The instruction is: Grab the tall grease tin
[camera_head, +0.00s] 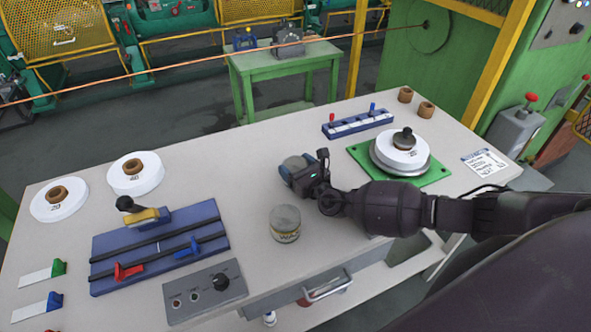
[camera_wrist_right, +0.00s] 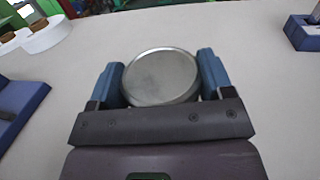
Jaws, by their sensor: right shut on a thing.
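My right gripper (camera_head: 296,166) reaches in from the right over the middle of the table. Its blue fingers (camera_wrist_right: 161,82) are shut on the sides of a round tin with a grey metal lid (camera_wrist_right: 160,76). In the head view the gripper hides most of this tin, so its height and whether it touches the table cannot be told. A second tin (camera_head: 285,223), with a grey lid and a yellowish label, stands upright on the table, nearer than the gripper and apart from it. My left gripper is not in view.
A blue rail fixture (camera_head: 160,246) and white spools (camera_head: 135,174) are at left. A blue rack (camera_head: 358,123) and a green plate (camera_head: 440,172) bearing a round stack are at right. A grey control box (camera_head: 205,291) sits at the front. The table's middle is mostly clear.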

